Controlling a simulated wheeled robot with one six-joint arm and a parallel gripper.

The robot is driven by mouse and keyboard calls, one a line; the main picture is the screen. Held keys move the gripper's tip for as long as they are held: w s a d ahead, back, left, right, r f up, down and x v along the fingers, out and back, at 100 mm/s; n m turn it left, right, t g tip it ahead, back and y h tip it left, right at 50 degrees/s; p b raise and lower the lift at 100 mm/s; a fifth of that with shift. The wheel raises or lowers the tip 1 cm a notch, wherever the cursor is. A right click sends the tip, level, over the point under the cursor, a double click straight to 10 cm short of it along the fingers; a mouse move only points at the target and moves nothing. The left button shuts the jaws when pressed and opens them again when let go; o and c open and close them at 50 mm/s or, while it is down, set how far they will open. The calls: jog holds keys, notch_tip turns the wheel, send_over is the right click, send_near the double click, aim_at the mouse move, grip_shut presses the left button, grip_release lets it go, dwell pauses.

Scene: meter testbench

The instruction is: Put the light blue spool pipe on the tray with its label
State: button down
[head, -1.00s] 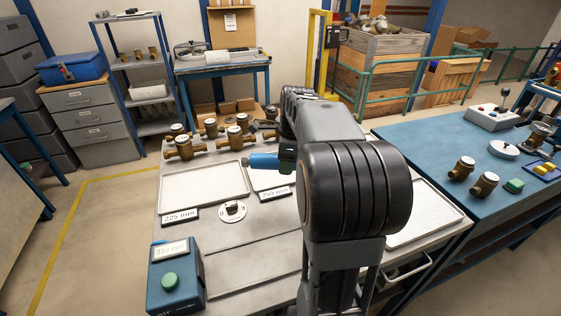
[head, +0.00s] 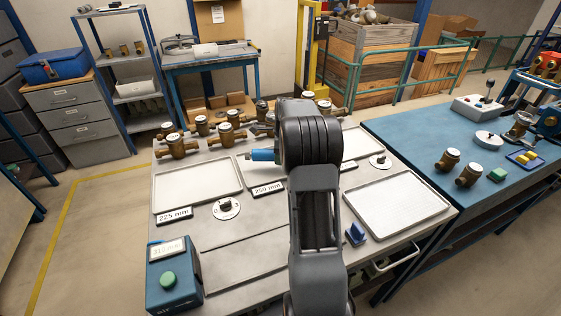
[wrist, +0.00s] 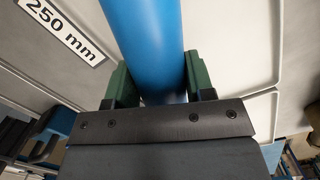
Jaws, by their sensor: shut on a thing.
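The light blue spool pipe (head: 262,155) shows as a blue cylinder left of my arm in the head view; its other end is hidden by the arm. In the wrist view the pipe (wrist: 152,40) lies between the green fingers of my gripper (wrist: 158,85), which is shut on it. The head view hides the gripper. The pipe appears over the middle tray (head: 250,181), which has a "250 mm" label (head: 268,188) at its front; the label (wrist: 62,28) also shows left of the pipe in the wrist view. Whether pipe and tray touch, I cannot tell.
An empty tray (head: 197,187) with a "225 mm" label (head: 174,215) is at left. Another tray (head: 402,204) is at right. Brass meters (head: 178,145) stand behind. A blue box (head: 172,275) with a display and green button stands at the front left.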

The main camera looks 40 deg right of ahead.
aim_at(280, 167)
jog(key=shift+w+d+f, duration=0.15)
jog(key=shift+f, duration=1.6)
jog(key=shift+f, duration=0.15)
jog(key=shift+c, duration=2.4)
grip_release()
